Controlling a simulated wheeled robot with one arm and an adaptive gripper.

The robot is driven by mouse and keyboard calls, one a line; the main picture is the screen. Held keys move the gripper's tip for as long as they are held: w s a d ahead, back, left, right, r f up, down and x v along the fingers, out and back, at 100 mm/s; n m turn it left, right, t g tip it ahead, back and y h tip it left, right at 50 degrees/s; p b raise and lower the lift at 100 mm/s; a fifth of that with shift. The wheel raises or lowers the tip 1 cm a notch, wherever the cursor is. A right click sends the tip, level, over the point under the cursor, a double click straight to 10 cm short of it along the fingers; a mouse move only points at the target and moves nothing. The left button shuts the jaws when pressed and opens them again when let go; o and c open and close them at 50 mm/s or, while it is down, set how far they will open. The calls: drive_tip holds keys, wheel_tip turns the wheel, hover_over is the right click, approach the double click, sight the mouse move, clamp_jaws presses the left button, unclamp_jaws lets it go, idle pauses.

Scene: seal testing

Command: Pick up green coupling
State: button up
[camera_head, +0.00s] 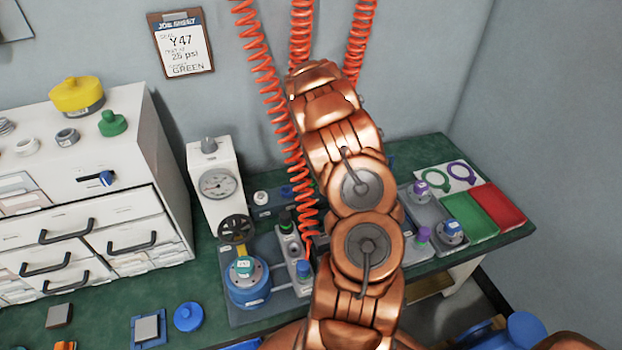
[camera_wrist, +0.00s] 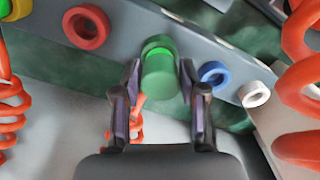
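In the wrist view, the green coupling (camera_wrist: 160,78) is a green cylinder with a brighter green patch at its top end. It sits between the two fingertips of my gripper (camera_wrist: 160,84), with one finger close along each side. I cannot tell whether the pads press on it or stand just clear. A grey bar lies behind it. Part of an orange coil shows below the coupling between the fingers; whether it joins the coupling is unclear. In the head view my copper arm hides the gripper, and I cannot make out this coupling there.
The grey bar carries a red ring (camera_wrist: 86,27) on the left, and a blue ring (camera_wrist: 213,74) and white ring (camera_wrist: 254,94) on the right. An orange coiled hose (camera_wrist: 300,60) hangs close on the right. A gauge unit (camera_head: 217,184) and blue-based valve (camera_head: 247,283) stand left of my arm.

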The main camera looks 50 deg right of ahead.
clamp_jaws()
drive_tip(key=shift+r, duration=0.1)
drive_tip(key=shift+r+b, duration=0.6)
drive_tip(key=shift+r, duration=0.85)
drive_tip(key=shift+s+a+r, duration=0.1)
drive_tip(key=shift+a+r, duration=0.1)
drive_tip(key=shift+r, duration=0.05)
drive_tip(key=s+a+r+b, duration=0.1)
drive_tip(key=s+a+b, duration=0.2)
drive_tip(key=s+a, duration=0.6)
drive_tip(key=a, duration=0.3)
drive_tip(key=shift+a+r, duration=0.25)
drive_tip(key=shift+a, duration=0.05)
